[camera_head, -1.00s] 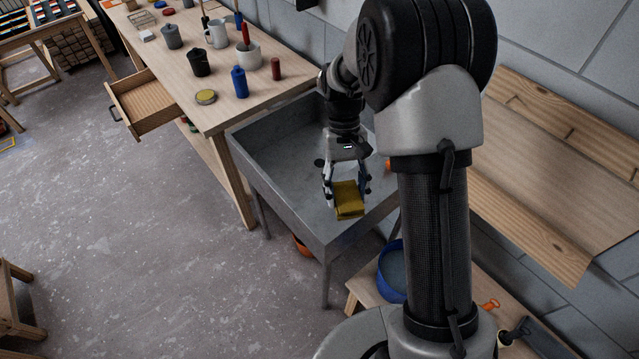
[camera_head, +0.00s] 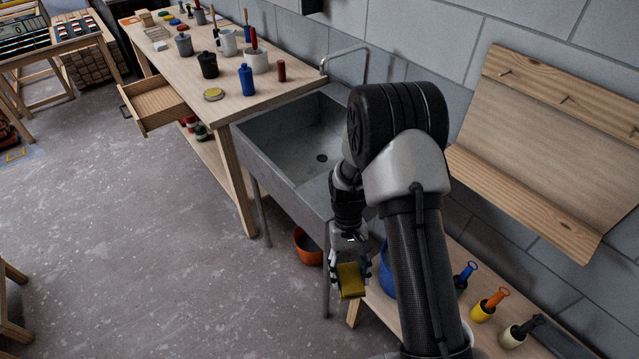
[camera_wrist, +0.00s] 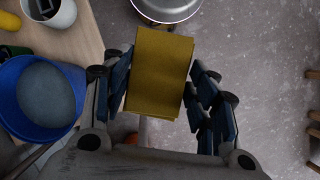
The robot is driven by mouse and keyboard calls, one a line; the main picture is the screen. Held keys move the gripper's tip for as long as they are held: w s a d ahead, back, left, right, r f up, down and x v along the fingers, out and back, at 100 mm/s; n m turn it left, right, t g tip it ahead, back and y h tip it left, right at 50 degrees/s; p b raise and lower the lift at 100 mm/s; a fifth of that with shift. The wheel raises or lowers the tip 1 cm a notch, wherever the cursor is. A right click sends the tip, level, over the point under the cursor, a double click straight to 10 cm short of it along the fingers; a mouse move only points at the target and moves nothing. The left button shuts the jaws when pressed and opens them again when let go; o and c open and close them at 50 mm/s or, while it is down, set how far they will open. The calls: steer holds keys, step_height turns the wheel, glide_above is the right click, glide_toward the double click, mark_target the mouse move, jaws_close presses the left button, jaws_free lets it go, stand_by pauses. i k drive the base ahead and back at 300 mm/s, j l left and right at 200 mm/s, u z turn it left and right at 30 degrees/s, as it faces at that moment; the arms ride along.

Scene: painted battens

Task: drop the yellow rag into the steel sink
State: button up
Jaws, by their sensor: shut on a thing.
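The yellow rag (camera_head: 350,283) is a folded block held between the fingers of my gripper (camera_head: 350,268). In the wrist view the rag (camera_wrist: 160,72) sits between the blue finger pads of my gripper (camera_wrist: 162,85). The steel sink (camera_head: 282,187) is a grey basin on legs beside the workbench. Its inside looks empty, with a dark drain showing; my arm hides its right part. In the head view my gripper and the rag appear below the sink's front right corner, outside the basin.
A low wooden bench (camera_head: 372,303) stands right of the sink, with a blue bucket (camera_head: 387,272) and several brushes on it. The bucket also shows in the wrist view (camera_wrist: 45,95). An orange bucket (camera_head: 307,247) is under the sink. A tap (camera_head: 345,55) rises behind the sink.

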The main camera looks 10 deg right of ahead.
mark_target(298, 157)
steer(key=i+j, duration=0.25)
steer(key=j, duration=0.2)
steer(key=i+j, duration=0.25)
steer(key=j, duration=0.15)
steer(key=i+j, duration=0.25)
steer(key=j, duration=0.2)
steer(key=i+j, duration=0.25)
steer(key=j, duration=0.15)
